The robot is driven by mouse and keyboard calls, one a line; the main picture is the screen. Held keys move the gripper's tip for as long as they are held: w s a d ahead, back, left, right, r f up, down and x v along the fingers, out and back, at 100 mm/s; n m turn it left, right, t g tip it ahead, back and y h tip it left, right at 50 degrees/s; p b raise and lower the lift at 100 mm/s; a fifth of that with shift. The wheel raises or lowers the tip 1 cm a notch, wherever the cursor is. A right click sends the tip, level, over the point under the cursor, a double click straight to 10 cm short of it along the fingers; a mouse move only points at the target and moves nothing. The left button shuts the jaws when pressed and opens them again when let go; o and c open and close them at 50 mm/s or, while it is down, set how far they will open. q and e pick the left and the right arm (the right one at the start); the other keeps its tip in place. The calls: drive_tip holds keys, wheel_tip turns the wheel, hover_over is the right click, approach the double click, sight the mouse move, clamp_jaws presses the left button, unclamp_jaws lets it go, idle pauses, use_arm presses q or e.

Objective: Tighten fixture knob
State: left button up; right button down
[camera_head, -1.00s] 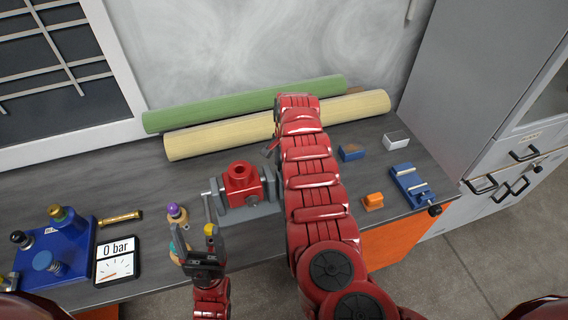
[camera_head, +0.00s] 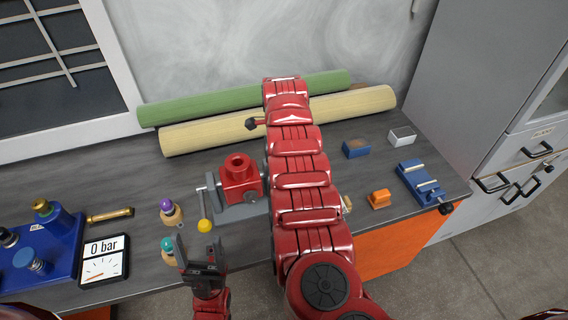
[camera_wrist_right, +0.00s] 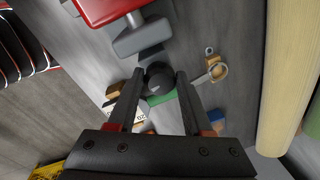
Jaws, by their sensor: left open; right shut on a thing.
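The red fixture (camera_head: 240,172) stands on a grey base on the bench. A lever with a yellow ball end (camera_head: 204,225) hangs at its left side. My left gripper (camera_head: 199,247) is open and empty just below the yellow ball. My right arm passes in front of the fixture's right side and hides part of it. In the right wrist view my right gripper (camera_wrist_right: 158,85) is shut on a black round knob (camera_wrist_right: 157,75). The fixture (camera_wrist_right: 108,8) shows there at the top, with a grey part beside it. I cannot tell whether the knob touches the fixture.
A pressure gauge (camera_head: 104,260) reading 0 bar and a blue block with several knobs (camera_head: 45,240) stand at left. Purple- and teal-topped pieces (camera_head: 171,212) stand left of the lever. Green (camera_head: 240,98) and cream rolls (camera_head: 215,133) lie behind. A blue vise (camera_head: 420,185) is at right.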

drive_tip(key=shift+w+r+m+b, duration=0.1)
drive_tip(key=shift+m+b, duration=1)
drive_tip(key=shift+b, duration=0.05)
drive_tip(key=c, duration=0.6)
unclamp_jaws()
drive_tip(key=shift+r, duration=0.1)
